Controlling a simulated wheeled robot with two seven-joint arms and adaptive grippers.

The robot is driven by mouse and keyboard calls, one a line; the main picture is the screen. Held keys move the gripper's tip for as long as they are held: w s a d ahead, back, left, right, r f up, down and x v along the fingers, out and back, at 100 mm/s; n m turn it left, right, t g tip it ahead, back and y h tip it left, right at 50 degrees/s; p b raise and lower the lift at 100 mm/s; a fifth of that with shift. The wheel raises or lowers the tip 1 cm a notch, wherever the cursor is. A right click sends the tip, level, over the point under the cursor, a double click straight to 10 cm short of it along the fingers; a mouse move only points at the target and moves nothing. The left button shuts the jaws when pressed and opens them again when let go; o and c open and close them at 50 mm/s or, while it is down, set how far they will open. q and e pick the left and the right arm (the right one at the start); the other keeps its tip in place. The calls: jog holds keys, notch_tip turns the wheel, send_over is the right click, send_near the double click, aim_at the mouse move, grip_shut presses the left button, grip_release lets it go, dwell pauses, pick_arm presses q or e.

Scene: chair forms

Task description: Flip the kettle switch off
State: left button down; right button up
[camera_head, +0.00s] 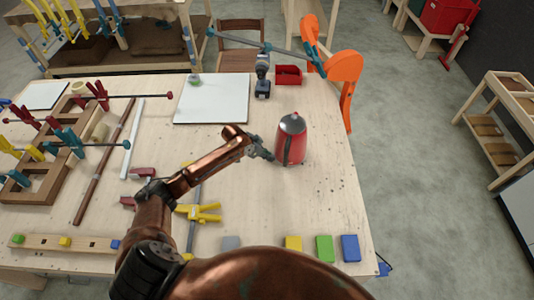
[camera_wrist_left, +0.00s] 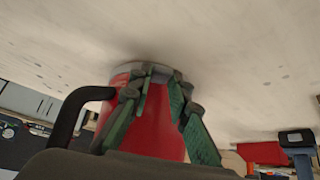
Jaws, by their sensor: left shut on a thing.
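The red kettle (camera_head: 292,140) stands upright on the wooden workbench, right of its middle, with a grey lid and a dark handle. My left gripper (camera_head: 267,153) reaches in from the left at the kettle's lower side. In the left wrist view, the picture is turned over, and the red kettle body (camera_wrist_left: 160,125) has its grey base rim towards the top. The green fingers of my left gripper (camera_wrist_left: 160,72) are close together against the kettle near this rim. The black handle (camera_wrist_left: 70,115) is to their left. The switch cannot be made out; the fingertips cover that spot. My right gripper is not in view.
A white board (camera_head: 212,98), a drill (camera_head: 262,75) and a red bin (camera_head: 288,75) lie behind the kettle. Yellow (camera_head: 293,243), green (camera_head: 324,248) and blue (camera_head: 350,248) blocks lie at the front edge. Orange chair parts (camera_head: 343,68) stand at the right. Bench right of the kettle is clear.

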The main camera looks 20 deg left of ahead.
pick_arm(q)
jog(key=shift+w+r+p, duration=0.1)
jog(key=shift+r+p, duration=0.1)
jog(key=shift+p, duration=0.1)
jog(key=shift+d, duration=0.1)
jog(key=c, duration=1.8)
grip_release()
jog(key=v, duration=1.2)
jog(key=shift+w, duration=0.15)
jog(key=shift+d+r, duration=0.1)
jog(key=shift+d, duration=0.1)
